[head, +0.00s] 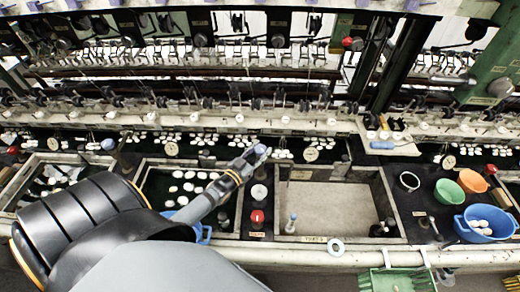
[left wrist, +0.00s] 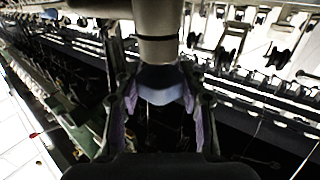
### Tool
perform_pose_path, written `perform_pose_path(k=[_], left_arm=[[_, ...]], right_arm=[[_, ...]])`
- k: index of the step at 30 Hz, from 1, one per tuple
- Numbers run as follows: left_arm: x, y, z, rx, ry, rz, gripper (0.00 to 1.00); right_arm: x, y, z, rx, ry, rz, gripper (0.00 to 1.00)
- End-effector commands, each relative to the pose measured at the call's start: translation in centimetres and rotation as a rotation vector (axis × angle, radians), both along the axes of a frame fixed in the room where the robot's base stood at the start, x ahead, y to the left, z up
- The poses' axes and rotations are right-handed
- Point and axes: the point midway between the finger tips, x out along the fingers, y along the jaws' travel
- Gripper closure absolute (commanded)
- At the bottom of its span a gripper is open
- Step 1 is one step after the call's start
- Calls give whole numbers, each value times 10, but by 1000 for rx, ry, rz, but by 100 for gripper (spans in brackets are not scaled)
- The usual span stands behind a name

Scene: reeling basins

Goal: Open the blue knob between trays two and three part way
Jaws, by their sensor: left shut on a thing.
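The blue knob (head: 260,149) stands at the back of the strip between the second tray (head: 232,212) and the third tray (head: 385,200). My left arm reaches to it from the lower left, and my left gripper (head: 250,158) is shut on it. In the left wrist view the blue-grey knob (left wrist: 160,88) sits between the two purple-padded fingers of the gripper (left wrist: 160,105). The gripper and arm partly hide the knob in the head view. How far the knob is turned cannot be told. My right gripper is not in view.
A red knob (head: 257,217) is on the same strip, nearer the front. Another blue knob (head: 108,144) stands farther left. Bowls (head: 449,191) and a blue basin (head: 478,236) are at right. Reeling machinery runs along the back.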

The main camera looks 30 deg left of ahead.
Motion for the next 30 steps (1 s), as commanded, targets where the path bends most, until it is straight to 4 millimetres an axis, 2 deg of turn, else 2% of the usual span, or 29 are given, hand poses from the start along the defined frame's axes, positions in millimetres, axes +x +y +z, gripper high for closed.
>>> perform_pose_path(k=[2,3,8,17,20,23,30], left_arm=[[0,0,0,0,-2,-1,91],[0,0,1,0,-2,-1,58],[0,0,0,0,-1,-1,36],[-1,0,0,0,0,-1,35],[-9,1,-1,1,2,-2,35],[-28,2,-1,2,3,-3,35],[-86,5,-1,0,4,-4,35]], right_arm=[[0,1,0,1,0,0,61],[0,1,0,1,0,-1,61],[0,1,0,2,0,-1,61],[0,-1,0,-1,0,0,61],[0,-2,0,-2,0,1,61],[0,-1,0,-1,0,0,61],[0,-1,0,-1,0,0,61]])
